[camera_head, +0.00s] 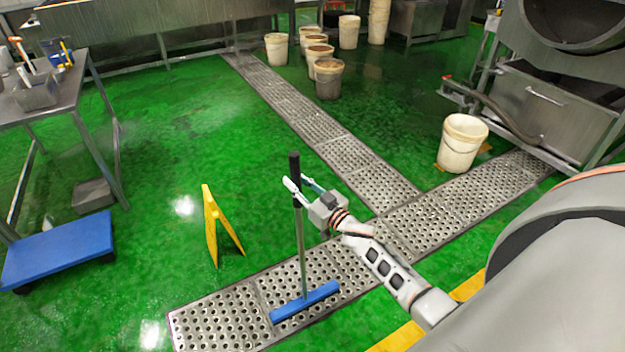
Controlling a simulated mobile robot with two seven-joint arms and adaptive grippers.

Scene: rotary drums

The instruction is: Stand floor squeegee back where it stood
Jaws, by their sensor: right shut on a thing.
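The floor squeegee (300,248) has a grey pole, a black grip at the top and a blue head (304,301). It is close to upright, with the head low over the perforated drain grating; I cannot tell whether the head touches it. My right gripper (300,188) is shut on the pole just below the black grip. My right arm reaches in from the lower right. My left gripper is not in view.
A yellow floor sign (217,226) stands left of the squeegee. A blue platform (60,248) and a steel table (60,95) are farther left. A white bucket (461,143) stands beside the grating at right. Several buckets stand at the back. Green floor between is clear.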

